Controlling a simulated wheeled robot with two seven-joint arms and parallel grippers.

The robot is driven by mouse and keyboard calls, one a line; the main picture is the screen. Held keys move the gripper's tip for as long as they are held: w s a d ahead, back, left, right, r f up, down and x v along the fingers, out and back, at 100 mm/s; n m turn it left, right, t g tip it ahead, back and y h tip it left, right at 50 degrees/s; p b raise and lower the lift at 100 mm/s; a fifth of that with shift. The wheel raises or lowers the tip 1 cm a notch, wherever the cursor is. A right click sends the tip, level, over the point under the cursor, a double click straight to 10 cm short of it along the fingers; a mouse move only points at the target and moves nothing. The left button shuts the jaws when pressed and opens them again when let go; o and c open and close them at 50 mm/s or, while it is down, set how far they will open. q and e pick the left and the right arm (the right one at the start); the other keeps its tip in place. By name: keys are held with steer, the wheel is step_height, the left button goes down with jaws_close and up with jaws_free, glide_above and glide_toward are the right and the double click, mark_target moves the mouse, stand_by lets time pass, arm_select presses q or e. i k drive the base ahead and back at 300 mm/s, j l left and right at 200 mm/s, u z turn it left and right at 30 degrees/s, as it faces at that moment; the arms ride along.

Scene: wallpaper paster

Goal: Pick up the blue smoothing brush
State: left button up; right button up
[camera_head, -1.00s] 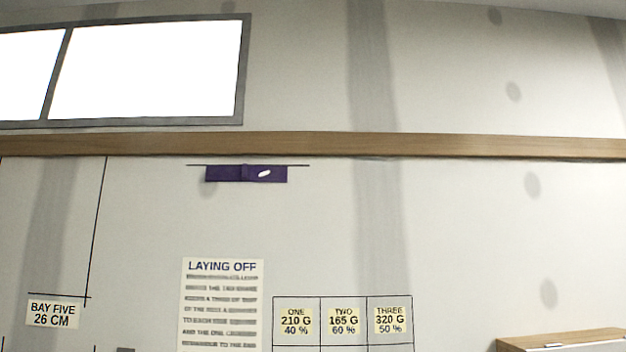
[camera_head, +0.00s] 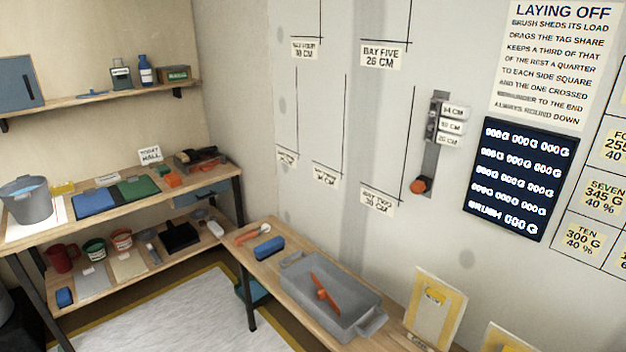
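A small blue block-shaped thing (camera_head: 269,248) lies on the wooden bench at the lower middle, left of a grey tray. It may be the blue smoothing brush, but its bristles cannot be made out. Another small blue thing (camera_head: 64,297) sits at the left end of the lower shelf, too small to identify. Neither of my grippers is in view.
The grey tray (camera_head: 303,293) holds an orange-handled tool (camera_head: 324,290). An orange-and-grey tool (camera_head: 252,236) lies behind the blue block. A grey bucket (camera_head: 30,203), folded cloths and tins crowd the left shelves.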

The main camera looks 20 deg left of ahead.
mark_target(269, 248)
steer(key=i+j, duration=0.1)
steer(key=j, duration=0.35)
steer(key=i+j, duration=0.15)
steer(key=j, duration=0.25)
steer(key=i+j+z, duration=0.1)
steer(key=j, duration=0.35)
steer(key=i+j, duration=0.1)
steer(key=j, duration=0.35)
